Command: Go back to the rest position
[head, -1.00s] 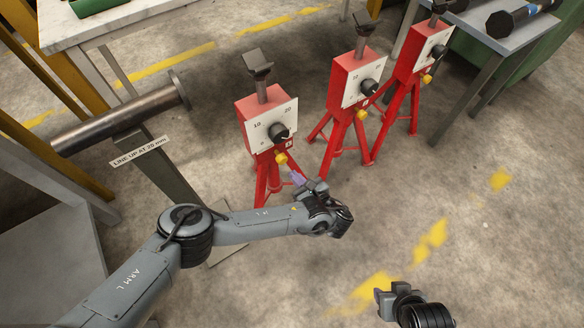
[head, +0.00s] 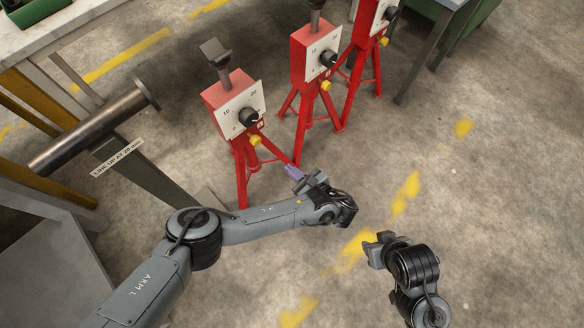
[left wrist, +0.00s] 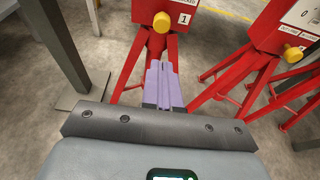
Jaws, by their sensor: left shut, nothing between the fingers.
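My left gripper (head: 294,173) is shut and empty. Its purple fingertips also show together in the left wrist view (left wrist: 163,82). It hangs over the floor in front of the nearest red stand (head: 232,112), apart from it as far as I can tell. My right gripper (head: 378,243) is at the lower right over bare floor. It is small and seen side-on, so its fingers do not show clearly. The flanged spool (head: 95,128), a metal tube with a round flange, lies on a grey support at the left.
More red stands with dials and yellow knobs stand behind, including a middle one (head: 312,62) and a far one (head: 372,40). A sign reading "LINE UP AT 20 mm" (head: 117,158) is by the spool. The floor at the right is clear, with worn yellow markings.

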